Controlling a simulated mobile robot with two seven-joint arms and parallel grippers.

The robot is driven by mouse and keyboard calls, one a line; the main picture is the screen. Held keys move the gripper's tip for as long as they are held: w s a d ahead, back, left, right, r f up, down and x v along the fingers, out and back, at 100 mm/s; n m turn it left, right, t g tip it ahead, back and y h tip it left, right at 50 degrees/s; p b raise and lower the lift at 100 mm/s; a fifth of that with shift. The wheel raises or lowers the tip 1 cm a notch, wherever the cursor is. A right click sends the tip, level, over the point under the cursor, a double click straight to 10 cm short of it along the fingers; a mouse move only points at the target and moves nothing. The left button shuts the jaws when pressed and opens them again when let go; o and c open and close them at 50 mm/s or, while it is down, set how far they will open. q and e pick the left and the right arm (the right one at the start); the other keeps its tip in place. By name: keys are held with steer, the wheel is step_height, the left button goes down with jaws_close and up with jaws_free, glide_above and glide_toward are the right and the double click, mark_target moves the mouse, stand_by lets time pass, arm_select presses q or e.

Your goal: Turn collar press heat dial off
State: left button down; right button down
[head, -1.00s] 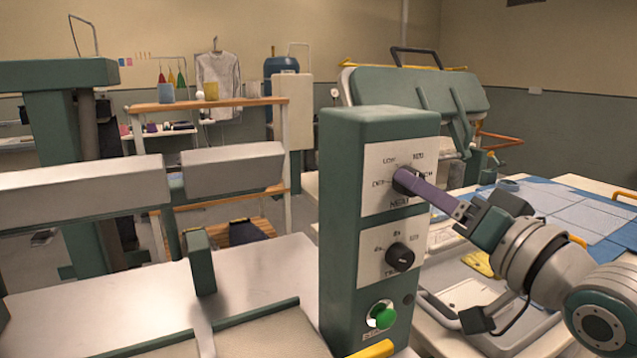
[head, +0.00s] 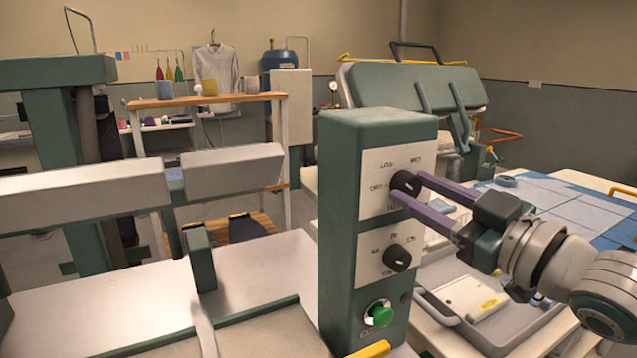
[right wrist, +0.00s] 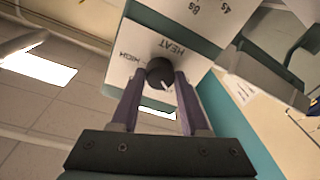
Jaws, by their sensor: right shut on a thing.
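The heat dial (head: 404,182) is a round black knob on the upper white plate of the green control box (head: 338,230). It also shows in the right wrist view (right wrist: 159,70), where a light pointer mark faces away from the word HEAT, toward the lower right. The plate reads OFF at left, LOW and MED above. My right gripper (head: 407,187) is shut on the heat dial, its two purple fingers on opposite sides of the knob. They cover the HIGH label in the head view; it shows in the right wrist view. My left gripper is out of view.
A second black knob (head: 397,257) and a green button (head: 379,314) sit below on the box. The grey press bed (head: 130,308) lies left. A table with blue cloth (head: 560,208) and a grey tray (head: 500,325) stands right, under my arm.

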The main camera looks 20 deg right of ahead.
steer(key=n, duration=0.3)
steer(key=shift+n+p, duration=0.35)
steer(key=shift+n, duration=0.05)
steer(key=shift+n+g, duration=0.5)
steer(key=shift+n, duration=1.2)
steer(key=shift+c, duration=2)
jaws_free()
steer(key=shift+s, duration=0.1)
steer(key=s+d, duration=0.2)
steer(key=s, duration=0.7)
steer(key=shift+s+b, duration=0.3)
steer(key=shift+b, duration=0.1)
